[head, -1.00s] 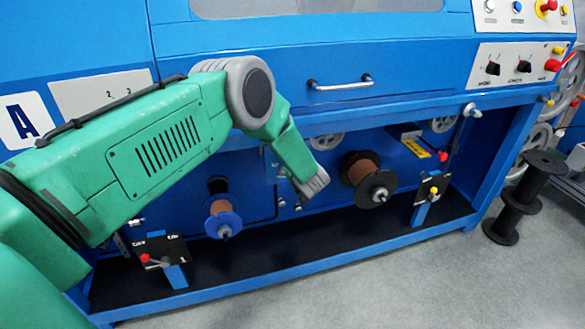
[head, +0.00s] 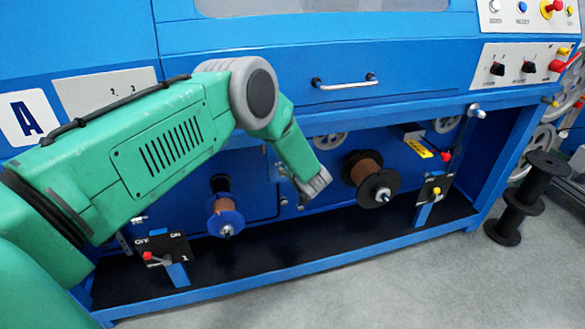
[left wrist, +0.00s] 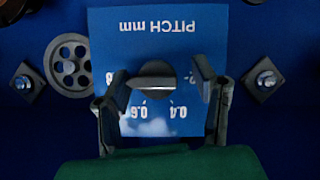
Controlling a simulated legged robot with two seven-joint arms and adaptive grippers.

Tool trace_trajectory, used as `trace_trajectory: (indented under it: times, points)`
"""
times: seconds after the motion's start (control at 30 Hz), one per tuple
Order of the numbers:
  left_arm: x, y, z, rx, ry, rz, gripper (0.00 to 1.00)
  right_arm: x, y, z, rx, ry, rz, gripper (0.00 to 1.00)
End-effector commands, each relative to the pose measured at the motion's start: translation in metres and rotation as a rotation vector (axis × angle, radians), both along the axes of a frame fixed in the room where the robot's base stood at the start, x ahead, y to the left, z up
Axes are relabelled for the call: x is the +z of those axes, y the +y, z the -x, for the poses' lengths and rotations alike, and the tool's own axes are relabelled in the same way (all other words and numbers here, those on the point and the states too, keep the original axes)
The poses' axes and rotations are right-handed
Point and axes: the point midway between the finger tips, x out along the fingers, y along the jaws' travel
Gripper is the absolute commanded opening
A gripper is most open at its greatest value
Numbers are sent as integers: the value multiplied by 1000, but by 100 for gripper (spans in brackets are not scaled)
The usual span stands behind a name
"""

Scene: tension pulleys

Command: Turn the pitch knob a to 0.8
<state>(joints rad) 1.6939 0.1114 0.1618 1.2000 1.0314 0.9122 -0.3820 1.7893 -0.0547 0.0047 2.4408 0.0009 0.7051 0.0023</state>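The pitch knob (left wrist: 155,76) is a dark round knob on a blue plate headed "PITCH mm" (left wrist: 160,26), upside down in the left wrist view. Marks 0.6 and 0.4 show below it. Marks at its left and right are partly covered by the fingers. Which mark the knob points at is unclear. My left gripper (left wrist: 163,82) is open, with one finger on each side of the knob. Whether either finger touches it I cannot tell. In the head view my green left arm reaches under the blue machine, and its fingers and the knob do not show. My right gripper is out of view.
A copper spool with a blue flange (head: 226,215) and one with a black flange (head: 371,180) sit near my wrist. Two small switch panels (head: 163,247) (head: 435,187) stand along the machine's front. A grey wheel (left wrist: 68,66) is left of the pitch plate.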

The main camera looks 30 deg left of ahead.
Motion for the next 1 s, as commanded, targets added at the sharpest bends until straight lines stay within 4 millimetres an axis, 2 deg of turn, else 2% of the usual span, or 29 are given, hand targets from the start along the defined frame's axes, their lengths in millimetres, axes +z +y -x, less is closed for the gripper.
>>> trace_trajectory:
  times: [0.27, 0.7, 1.0]
  points:
    - [7, -9, 5, -3, -3, 2, 53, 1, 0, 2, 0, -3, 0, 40]
    - [44, -65, 57, -3, 0, 1, 53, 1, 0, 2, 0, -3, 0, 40]
    - [53, -78, 70, 0, 1, 2, 53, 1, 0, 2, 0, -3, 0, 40]
